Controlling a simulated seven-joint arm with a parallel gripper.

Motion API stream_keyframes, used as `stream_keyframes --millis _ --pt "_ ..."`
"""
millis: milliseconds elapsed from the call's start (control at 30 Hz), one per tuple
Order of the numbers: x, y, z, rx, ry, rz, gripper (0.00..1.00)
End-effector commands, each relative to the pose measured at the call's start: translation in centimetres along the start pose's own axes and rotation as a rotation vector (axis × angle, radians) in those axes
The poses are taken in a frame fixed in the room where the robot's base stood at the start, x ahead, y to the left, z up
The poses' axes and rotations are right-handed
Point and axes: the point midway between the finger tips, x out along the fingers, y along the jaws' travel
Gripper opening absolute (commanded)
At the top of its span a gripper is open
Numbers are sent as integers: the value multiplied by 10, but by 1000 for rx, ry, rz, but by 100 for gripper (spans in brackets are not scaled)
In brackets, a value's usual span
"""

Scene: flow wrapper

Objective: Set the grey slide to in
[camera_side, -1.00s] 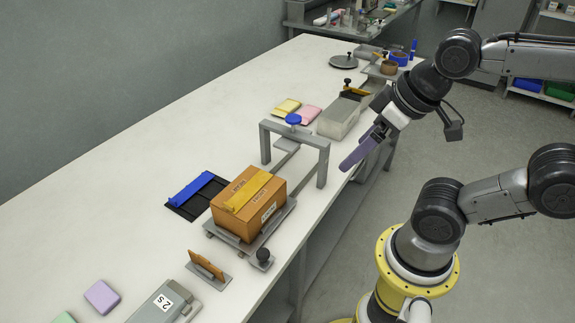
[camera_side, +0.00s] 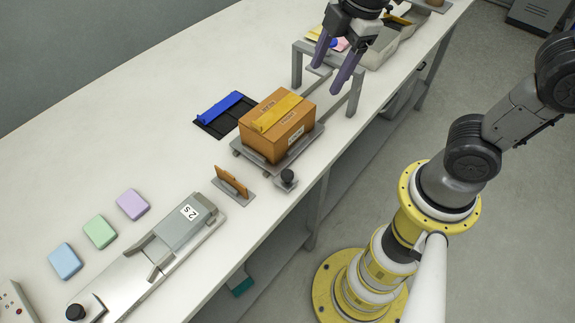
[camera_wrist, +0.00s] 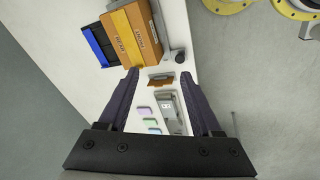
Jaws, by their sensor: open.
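A long grey metal unit lies on the near left of the bench, with a grey block (camera_side: 186,222) labelled "2S" or "S2" on its bare metal track (camera_side: 150,275) and a black knob (camera_side: 75,312) at its lower end. This block looks like the grey slide, but I cannot be sure. It also shows in the wrist view (camera_wrist: 168,107), beyond the fingertips. My gripper (camera_side: 326,79) is open and empty, high over the grey frame (camera_side: 355,92) behind the carton. In the wrist view my gripper (camera_wrist: 158,74) has its purple fingers spread wide.
A brown carton (camera_side: 287,135) with a yellow strip sits on a grey carriage. A black knob (camera_side: 288,176) and an upright orange plate (camera_side: 231,179) stand in front. A blue bar (camera_side: 220,106) lies on a black mat. Pastel blocks (camera_side: 100,231) lie left of the metal unit.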

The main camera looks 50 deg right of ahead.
Motion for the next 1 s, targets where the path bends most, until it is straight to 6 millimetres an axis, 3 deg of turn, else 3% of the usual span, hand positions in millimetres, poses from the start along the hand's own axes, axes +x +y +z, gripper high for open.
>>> stream_keyframes --millis 100,333,667,1000 --pt "31 1 -32 -184 -34 -94 66" --pt "78 -16 -68 -331 -91 -218 66" --pt "105 -32 -72 -368 -111 -255 66" --pt "167 -47 -61 -366 -113 -257 66"
